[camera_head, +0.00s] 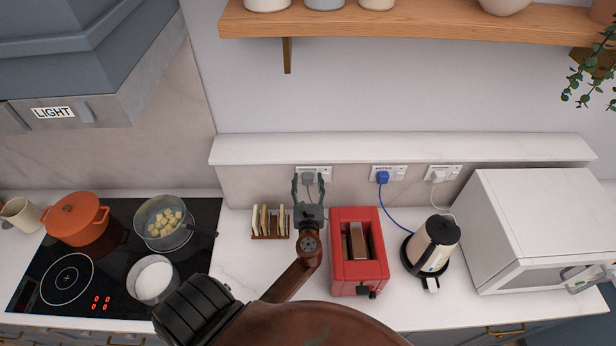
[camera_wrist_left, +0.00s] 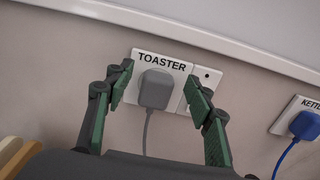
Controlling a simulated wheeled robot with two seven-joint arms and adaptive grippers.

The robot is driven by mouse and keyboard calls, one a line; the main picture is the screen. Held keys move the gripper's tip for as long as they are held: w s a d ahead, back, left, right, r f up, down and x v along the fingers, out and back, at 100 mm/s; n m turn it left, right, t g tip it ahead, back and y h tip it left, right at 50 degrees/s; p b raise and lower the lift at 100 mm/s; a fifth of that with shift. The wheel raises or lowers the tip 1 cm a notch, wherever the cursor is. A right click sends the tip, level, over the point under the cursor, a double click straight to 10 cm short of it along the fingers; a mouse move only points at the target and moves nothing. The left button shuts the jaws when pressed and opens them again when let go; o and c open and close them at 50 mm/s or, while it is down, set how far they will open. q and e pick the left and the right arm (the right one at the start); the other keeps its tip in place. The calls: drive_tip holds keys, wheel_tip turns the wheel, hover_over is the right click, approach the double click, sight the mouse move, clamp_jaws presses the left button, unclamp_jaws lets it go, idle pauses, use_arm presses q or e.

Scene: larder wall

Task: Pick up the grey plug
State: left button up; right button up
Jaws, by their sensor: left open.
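The grey plug (camera_wrist_left: 156,89) sits in a wall socket labelled TOASTER (camera_wrist_left: 163,64), with a grey cord hanging down from it. It also shows in the head view (camera_head: 308,179), partly behind my left gripper. My left gripper (camera_head: 309,180) is open in front of the socket. In the left wrist view its two fingers (camera_wrist_left: 158,86) stand on either side of the plug, with gaps visible on both sides. I cannot tell how far the fingertips are from the wall.
The red toaster (camera_head: 340,273) stands just right of my left arm, and a toast rack (camera_head: 270,236) stands left of it. A blue plug (camera_head: 382,177) feeds the kettle (camera_head: 438,245). A ledge (camera_head: 400,148) runs above the sockets. The hob with pans is left.

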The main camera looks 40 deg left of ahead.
use_arm(q)
drive_tip(key=shift+w+a, duration=0.35)
drive_tip(key=shift+w, duration=0.05)
drive_tip(key=shift+c, duration=0.6)
clamp_jaws()
